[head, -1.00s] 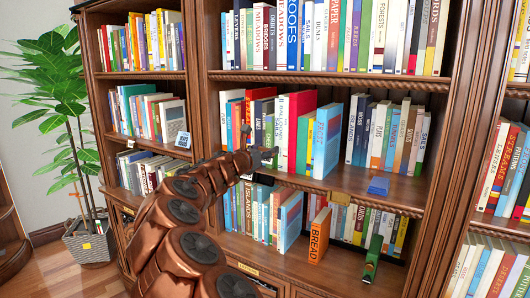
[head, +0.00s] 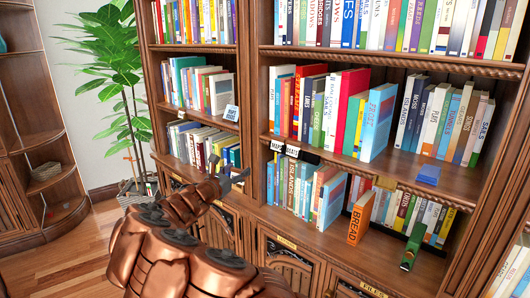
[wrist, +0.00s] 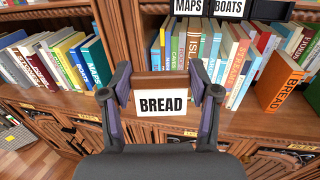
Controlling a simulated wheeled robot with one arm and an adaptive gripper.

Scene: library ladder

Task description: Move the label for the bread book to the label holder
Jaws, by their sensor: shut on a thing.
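My gripper (wrist: 160,100) is shut on a white label reading BREAD (wrist: 162,104), which has a brown strip above it. It holds the label upright in front of the shelves. In the head view my gripper (head: 238,174) is left of and below the label holder; the label cannot be made out there. The black label holder (wrist: 270,10) is on the shelf edge, with MAPS and BOATS labels at its left and a bare black part to their right. It also shows in the head view (head: 308,156). The orange BREAD book (head: 360,218) stands on the lower shelf.
A blue block (head: 428,175) sits on the middle shelf's edge. A green object (head: 411,250) stands on the lower shelf, right of the BREAD book. Rows of books fill the shelves. A potted plant (head: 112,75) stands at the left, beside open wooden floor.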

